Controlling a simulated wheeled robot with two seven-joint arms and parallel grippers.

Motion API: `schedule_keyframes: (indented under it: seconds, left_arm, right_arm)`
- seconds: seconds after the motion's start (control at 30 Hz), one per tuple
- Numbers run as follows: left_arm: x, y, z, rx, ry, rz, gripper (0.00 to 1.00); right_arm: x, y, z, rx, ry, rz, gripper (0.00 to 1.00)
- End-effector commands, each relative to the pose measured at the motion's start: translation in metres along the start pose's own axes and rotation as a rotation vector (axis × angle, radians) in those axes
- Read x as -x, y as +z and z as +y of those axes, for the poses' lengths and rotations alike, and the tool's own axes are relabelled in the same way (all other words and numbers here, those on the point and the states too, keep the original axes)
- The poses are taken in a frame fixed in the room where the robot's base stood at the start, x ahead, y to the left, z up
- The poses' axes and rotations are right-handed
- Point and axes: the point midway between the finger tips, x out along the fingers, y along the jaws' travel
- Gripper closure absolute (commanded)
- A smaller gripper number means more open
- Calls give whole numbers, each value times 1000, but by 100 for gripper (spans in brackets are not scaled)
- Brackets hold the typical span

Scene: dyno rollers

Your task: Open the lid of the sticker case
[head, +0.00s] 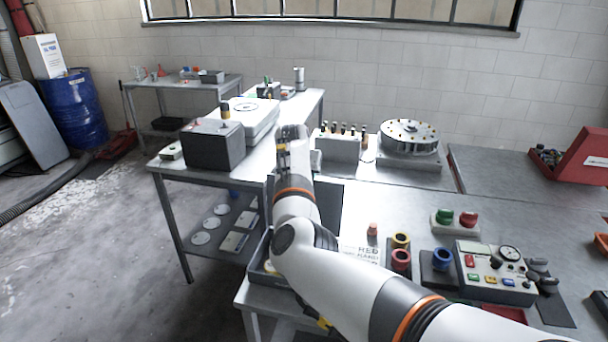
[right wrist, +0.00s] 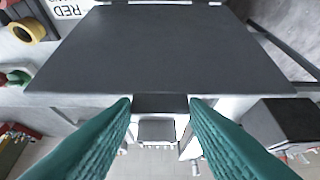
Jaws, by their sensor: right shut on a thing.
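My right arm reaches across the bench in the head view. Its gripper (head: 292,150) is over the bench near the dark box. In the right wrist view the two green fingers (right wrist: 160,115) are shut on a dark piece (right wrist: 160,102) at the edge of a broad dark grey panel (right wrist: 160,45). The panel looks like the case's lid, but no sticker shows on it. Part of a dark panel also shows to the right of my forearm in the head view (head: 328,200). How far the lid is raised, I cannot tell. My left gripper is not in view.
A dark box (head: 212,143) and a white case (head: 250,115) stand left of the gripper. A peg rack (head: 338,146) and round turntable (head: 408,136) stand to the right. Nearer are coloured rings (head: 400,259) and a control panel (head: 493,270). A tray (head: 258,275) is partly hidden by my arm.

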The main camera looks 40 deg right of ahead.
Motion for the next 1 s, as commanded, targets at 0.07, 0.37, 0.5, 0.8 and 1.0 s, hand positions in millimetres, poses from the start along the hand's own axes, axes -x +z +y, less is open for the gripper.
schedule_keyframes:
  seconds: [0.07, 0.37, 0.5, 0.8, 1.0]
  left_arm:
    - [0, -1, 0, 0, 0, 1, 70]
    - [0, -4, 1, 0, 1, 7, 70]
    - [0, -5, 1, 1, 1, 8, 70]
    - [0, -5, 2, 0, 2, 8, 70]
    - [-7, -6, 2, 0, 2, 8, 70]
  right_arm:
    - [3, -6, 1, -2, -1, 15, 100]
    - [4, -7, 1, -3, -1, 18, 100]
    - [4, -6, 0, -3, -2, 16, 41]
    - [2, -3, 0, -2, -1, 8, 38]
    - [16, -2, -1, -3, -3, 10, 38]
